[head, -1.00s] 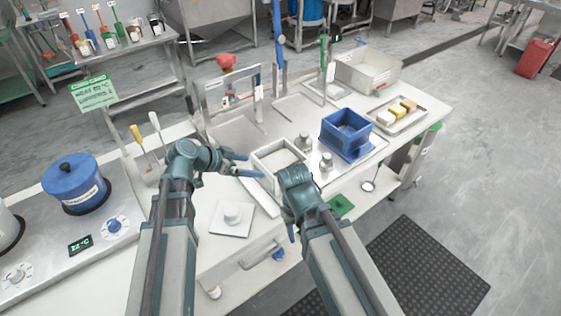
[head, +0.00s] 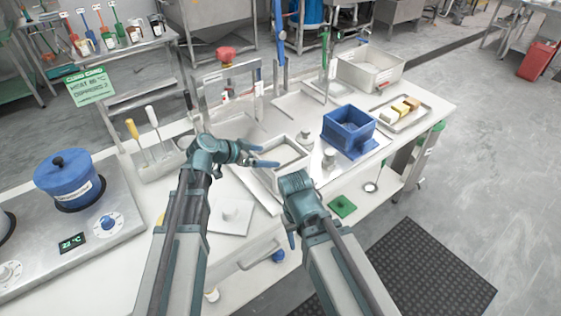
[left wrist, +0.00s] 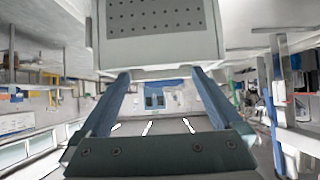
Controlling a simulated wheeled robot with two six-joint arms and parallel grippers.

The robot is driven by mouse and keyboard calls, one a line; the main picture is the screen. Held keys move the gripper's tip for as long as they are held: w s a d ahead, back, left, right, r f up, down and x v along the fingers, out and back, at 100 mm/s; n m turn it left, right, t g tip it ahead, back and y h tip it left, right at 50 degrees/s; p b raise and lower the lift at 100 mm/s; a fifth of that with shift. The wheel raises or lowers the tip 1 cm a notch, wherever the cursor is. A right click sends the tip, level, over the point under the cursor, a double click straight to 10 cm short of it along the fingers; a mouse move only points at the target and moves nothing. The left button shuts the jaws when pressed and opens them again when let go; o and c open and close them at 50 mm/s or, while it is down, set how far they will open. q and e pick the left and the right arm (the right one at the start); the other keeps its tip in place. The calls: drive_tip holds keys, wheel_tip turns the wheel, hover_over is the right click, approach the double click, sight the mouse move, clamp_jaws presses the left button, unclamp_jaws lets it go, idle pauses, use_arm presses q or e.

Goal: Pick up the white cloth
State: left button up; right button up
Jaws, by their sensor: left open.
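No white cloth stands out clearly. A pale lining or filling (head: 284,153) inside the open white box (head: 305,160) on the bench may be it, but I cannot tell. My left gripper (head: 268,156) is open at the box's left side, its fingers reaching over the near-left rim. The left wrist view shows a pale perforated block (left wrist: 160,38) beyond the open blue fingers, with nothing visible between them. My right arm's wrist stands just in front of the box; its fingers cannot be made out.
A blue open box (head: 348,130) and a tray of blocks (head: 400,110) are to the right. A blue pot (head: 68,180) sits far left.

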sight(279, 157)
use_arm(q)
drive_tip(key=b+x, duration=0.3)
drive_tip(key=x, duration=0.2)
drive_tip(key=shift+w+f, duration=0.1)
drive_tip(key=shift+f, duration=0.05)
use_arm(e)
wheel_tip(279, 157, down, 3)
drive_tip(key=shift+r, duration=0.1)
